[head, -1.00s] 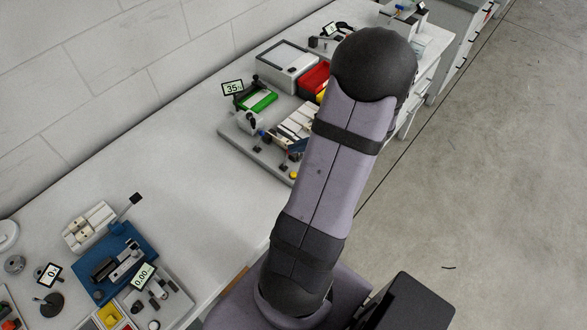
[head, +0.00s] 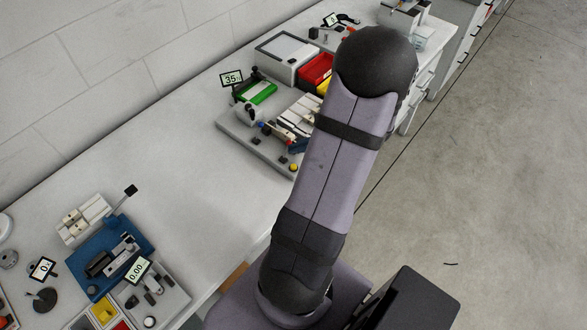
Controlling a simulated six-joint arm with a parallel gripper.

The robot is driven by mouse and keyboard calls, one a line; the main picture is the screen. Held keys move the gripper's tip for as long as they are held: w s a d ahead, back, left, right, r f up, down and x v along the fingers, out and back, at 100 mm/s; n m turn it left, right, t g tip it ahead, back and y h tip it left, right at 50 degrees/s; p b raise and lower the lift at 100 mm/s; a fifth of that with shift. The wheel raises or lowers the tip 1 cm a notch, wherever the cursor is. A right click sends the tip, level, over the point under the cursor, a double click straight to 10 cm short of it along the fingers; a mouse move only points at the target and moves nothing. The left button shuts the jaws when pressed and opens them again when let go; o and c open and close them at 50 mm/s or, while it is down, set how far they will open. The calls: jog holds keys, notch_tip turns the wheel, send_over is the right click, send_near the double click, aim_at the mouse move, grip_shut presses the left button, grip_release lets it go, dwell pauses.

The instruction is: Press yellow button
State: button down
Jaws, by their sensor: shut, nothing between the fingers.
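A small round yellow spot (head: 293,167), which looks like the yellow button, is at the front right corner of a grey station plate (head: 240,132) on the bench. It is just left of my arm in the picture. Dark, red and blue small parts are near it. My arm rises through the middle of the view and covers what lies behind it. My gripper is not in view, hidden or outside the picture.
On the same plate are a green block (head: 262,92) and a display (head: 232,79) reading 35. Behind are a red bin (head: 315,69) and a white-topped box (head: 288,55). A blue fixture (head: 108,258) stands at lower left. The bench between the stations is clear.

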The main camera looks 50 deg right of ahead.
jog(key=shift+f+b, duration=1.75)
jog(key=shift+f, duration=0.65)
jog(key=shift+f, duration=0.1)
jog(key=shift+f+b, duration=0.3)
jog(key=shift+b, duration=0.2)
jog(key=shift+f+b, duration=0.45)
dwell(0.8)
jog(key=shift+r, duration=0.15)
jog(key=shift+r+p, duration=0.7)
jog(key=shift+r, duration=0.05)
jog(key=shift+r, duration=0.1)
jog(key=shift+r+p, duration=1.95)
jog(key=shift+r, duration=0.5)
